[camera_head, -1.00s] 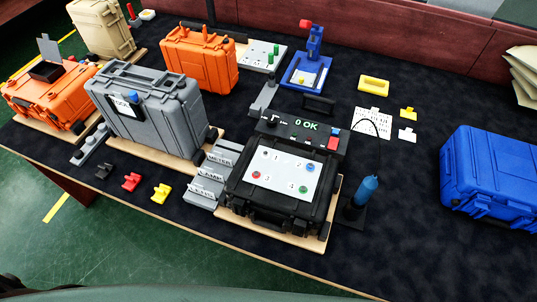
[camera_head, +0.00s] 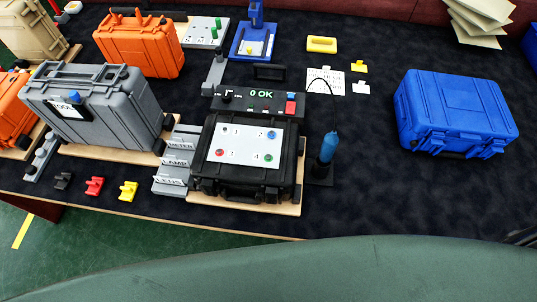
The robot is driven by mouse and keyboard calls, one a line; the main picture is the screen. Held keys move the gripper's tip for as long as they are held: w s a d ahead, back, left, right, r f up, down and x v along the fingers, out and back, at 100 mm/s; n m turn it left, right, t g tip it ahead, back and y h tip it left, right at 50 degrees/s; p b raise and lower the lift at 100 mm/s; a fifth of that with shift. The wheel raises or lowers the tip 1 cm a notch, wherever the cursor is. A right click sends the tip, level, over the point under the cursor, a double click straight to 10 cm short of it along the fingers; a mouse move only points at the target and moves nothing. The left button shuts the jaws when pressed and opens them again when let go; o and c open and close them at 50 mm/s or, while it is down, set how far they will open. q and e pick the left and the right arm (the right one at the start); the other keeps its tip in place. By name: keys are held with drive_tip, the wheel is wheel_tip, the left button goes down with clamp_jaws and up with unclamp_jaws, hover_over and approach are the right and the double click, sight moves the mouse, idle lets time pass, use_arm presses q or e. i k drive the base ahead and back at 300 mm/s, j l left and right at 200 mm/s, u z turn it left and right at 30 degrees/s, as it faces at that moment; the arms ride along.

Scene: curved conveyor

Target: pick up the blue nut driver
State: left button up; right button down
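The blue nut driver (camera_head: 328,148) stands upright, leaning slightly, with its blue handle on top. Its lower end is in a small black holder (camera_head: 320,174) on the dark mat, just right of the black open panel case.
The black case (camera_head: 207,186) with a white panel stands left of the driver, below a control box (camera_head: 232,103) reading "0 OK". A blue case (camera_head: 455,112) is to the right. Mat between them is clear. A dark, unclear item (camera_head: 523,236) is cut off at the right edge.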

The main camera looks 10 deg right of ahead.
sight(331, 141)
drive_tip(key=z, duration=0.85)
drive_tip(key=l, duration=0.2)
drive_tip(key=k, duration=0.05)
